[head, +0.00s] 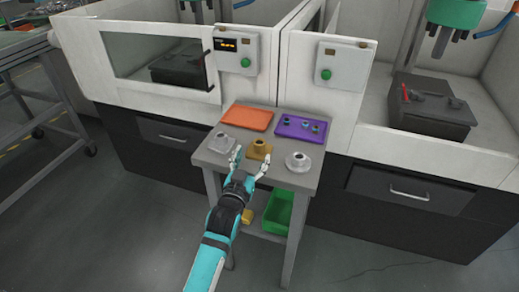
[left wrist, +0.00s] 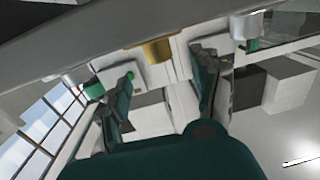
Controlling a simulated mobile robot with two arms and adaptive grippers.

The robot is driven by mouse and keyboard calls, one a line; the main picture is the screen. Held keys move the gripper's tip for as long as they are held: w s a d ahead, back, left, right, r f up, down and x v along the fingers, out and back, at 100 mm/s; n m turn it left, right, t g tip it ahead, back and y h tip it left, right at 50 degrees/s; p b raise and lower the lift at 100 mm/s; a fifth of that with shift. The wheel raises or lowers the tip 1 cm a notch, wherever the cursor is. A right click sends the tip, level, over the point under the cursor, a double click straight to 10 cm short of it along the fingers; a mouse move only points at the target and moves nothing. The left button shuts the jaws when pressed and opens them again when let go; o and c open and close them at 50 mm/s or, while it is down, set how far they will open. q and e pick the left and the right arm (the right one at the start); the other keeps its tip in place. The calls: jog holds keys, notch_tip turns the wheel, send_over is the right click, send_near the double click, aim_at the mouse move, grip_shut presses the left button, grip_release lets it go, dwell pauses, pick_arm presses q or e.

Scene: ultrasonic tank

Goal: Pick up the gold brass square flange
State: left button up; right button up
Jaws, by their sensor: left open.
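The gold brass square flange (head: 259,149) sits on the grey table, at the middle of its front part, boss upward. My left gripper (head: 251,160) is open and empty at the table's front edge. Its two fingers spread toward the flange, one on its left and one at its right front; I cannot tell whether they touch it. In the left wrist view the gold flange (left wrist: 150,50) shows beyond the open fingers of the left gripper (left wrist: 163,85), near the table edge. My right gripper is not in view.
A grey square flange (head: 221,143) stands to the left and a round silver flange (head: 298,162) to the right. Behind are an orange tray (head: 247,117) and a purple tray (head: 317,130) with small parts. A green bin (head: 278,211) is on the lower shelf.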

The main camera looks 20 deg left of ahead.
aim_at(257, 146)
pick_arm(q)
jog(key=w, duration=0.6)
jog(key=shift+a+f, duration=0.1)
jog(key=shift+f, duration=0.15)
jog(key=shift+s, duration=0.1)
grip_shut()
jog(key=shift+r, duration=0.2)
